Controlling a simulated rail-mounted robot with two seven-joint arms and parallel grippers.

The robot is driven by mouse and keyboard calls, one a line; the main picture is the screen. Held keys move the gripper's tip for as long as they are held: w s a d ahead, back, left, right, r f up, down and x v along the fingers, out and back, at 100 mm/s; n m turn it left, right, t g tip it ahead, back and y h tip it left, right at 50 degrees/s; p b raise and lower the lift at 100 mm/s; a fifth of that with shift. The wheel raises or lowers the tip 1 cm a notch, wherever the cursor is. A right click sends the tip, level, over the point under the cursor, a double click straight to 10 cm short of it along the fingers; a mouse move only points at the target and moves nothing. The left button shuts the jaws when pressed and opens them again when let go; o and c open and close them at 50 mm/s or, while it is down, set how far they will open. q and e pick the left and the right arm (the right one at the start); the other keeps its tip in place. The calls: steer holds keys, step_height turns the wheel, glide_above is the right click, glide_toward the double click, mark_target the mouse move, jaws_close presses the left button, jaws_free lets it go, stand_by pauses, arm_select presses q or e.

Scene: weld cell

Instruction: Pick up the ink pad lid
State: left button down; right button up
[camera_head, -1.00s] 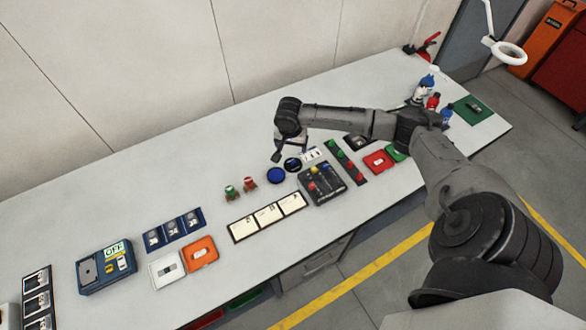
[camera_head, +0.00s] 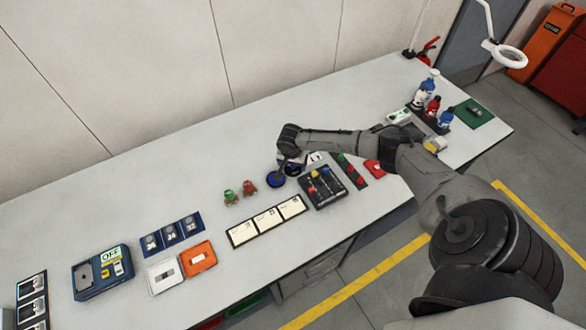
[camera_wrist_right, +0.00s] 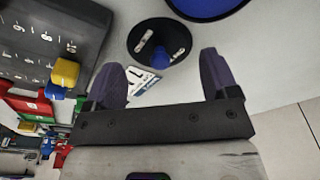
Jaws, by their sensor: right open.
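A round black disc with a blue knob and a small pale label, which looks like the ink pad lid (camera_wrist_right: 141,46), lies flat on the bench in the right wrist view. Beside it is a round blue pad with a dark rim, which looks like the ink pad (camera_wrist_right: 205,4); it also shows in the head view (camera_head: 275,182). My right gripper (camera_wrist_right: 160,76) is open and empty. Its fingers point toward the lid, one to each side in the picture, not closed on it. In the head view my right gripper mostly covers the lid. My left gripper is out of view.
A dark panel with colored knobs (camera_head: 323,188) and a white-and-blue card (camera_wrist_right: 143,84) are close to the lid. Two small stamps (camera_head: 239,191), one green and one red, stand left of the ink pad. Bench space behind them is clear.

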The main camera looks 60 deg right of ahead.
steer(key=shift+d+f, duration=0.15)
steer(key=shift+f, duration=0.9)
steer(key=shift+c, duration=0.2)
jaws_close()
